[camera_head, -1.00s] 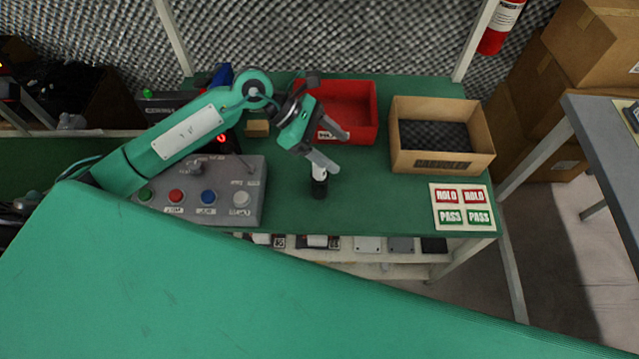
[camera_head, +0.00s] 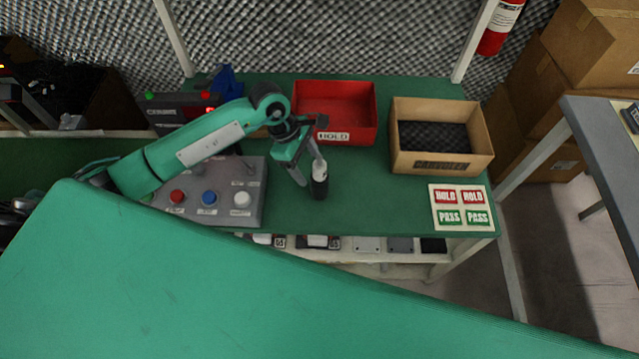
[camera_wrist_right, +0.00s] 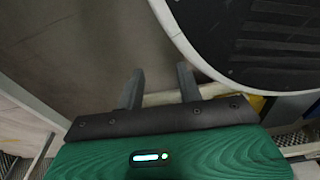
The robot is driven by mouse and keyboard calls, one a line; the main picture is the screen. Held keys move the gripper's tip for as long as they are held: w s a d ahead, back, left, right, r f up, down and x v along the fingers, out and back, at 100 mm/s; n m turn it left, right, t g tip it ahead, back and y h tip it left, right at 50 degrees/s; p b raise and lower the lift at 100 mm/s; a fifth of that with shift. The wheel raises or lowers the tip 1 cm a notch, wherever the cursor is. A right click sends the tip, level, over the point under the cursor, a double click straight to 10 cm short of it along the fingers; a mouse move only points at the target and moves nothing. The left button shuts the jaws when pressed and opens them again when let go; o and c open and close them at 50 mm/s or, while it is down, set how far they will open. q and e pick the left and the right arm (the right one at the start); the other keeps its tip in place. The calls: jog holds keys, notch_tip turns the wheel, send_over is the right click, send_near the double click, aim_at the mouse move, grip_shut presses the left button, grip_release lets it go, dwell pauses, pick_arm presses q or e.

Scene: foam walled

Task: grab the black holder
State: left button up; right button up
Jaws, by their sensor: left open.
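The black holder (camera_head: 320,188) stands upright on the green table, with a white piece (camera_head: 319,169) showing in its top. My left gripper (camera_head: 311,175) is at the holder, with its fingers pointing down and spread apart. One finger is to the left of the holder and the other is at its top, partly in front of or behind the white piece; I cannot tell whether it touches. My right gripper (camera_wrist_right: 158,88) shows in the right wrist view with two fingers apart and nothing between them.
A red HOLD bin (camera_head: 360,130) and a cardboard box (camera_head: 400,155) stand behind and to the right. A grey button box (camera_head: 225,212) is at the left. A HOLD/PASS card (camera_head: 461,207) lies at the right. The table between holder and card is clear.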

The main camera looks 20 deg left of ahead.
aim_at(316, 174)
pick_arm(q)
jog(key=x, duration=0.3)
jog(key=p+x, duration=0.1)
jog(key=shift+w+d+f, duration=0.1)
jog(key=shift+w+d, duration=0.2)
jog(key=shift+f, duration=0.35)
pick_arm(e)
jog(key=s+f, duration=0.1)
jog(key=s+d, duration=0.1)
jog(key=shift+s+f, duration=0.4)
pick_arm(q)
jog(key=shift+c, duration=0.2)
jog(key=c, duration=1.4)
jog(key=shift+o, duration=0.2)
jog(key=shift+r, duration=0.15)
